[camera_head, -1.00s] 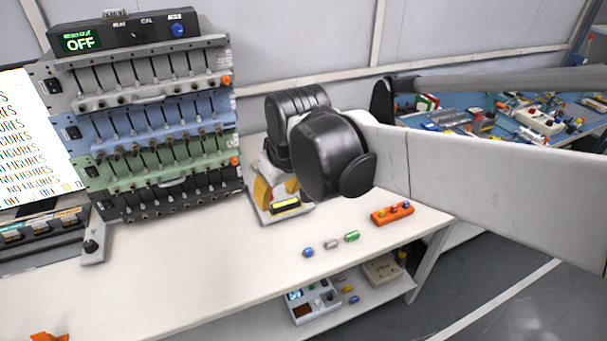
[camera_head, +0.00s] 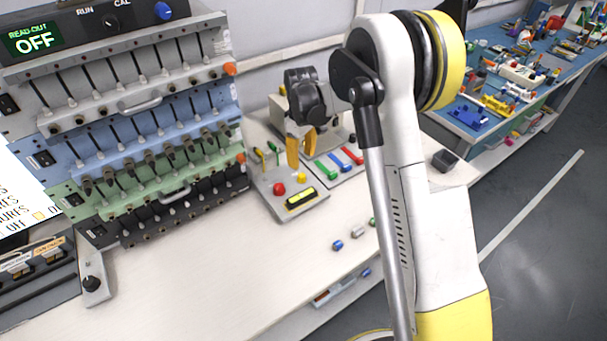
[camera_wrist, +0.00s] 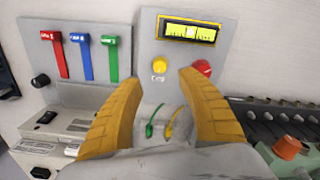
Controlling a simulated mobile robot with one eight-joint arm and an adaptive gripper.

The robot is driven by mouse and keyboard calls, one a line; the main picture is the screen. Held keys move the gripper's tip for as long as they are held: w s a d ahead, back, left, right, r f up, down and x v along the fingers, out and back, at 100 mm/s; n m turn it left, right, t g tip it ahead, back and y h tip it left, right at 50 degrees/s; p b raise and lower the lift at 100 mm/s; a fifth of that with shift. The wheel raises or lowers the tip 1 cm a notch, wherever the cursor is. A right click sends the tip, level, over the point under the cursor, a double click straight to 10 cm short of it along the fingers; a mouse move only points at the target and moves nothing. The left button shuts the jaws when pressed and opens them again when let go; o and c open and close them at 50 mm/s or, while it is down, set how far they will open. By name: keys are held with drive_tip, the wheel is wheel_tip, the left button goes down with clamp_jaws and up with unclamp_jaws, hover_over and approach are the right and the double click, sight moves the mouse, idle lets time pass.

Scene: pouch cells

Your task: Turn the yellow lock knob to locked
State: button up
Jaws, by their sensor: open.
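The yellow knob (camera_head: 301,177) sits on a small grey panel (camera_head: 313,214), beside a red button (camera_head: 279,188) and behind a lit yellow display (camera_head: 300,198). Which way the knob is turned is too small to tell.
A neighbouring panel carries red, blue and green handles (camera_head: 341,160). A tall rack of channel units (camera_head: 150,120) stands to the left.

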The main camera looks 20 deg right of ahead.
sight(302, 175)
wheel_tip(302, 175, down, 9)
drive_tip(key=b, duration=0.2)
drive_tip(key=shift+r+b, duration=0.15)
drive_tip(key=shift+b, duration=0.25)
clamp_jaws()
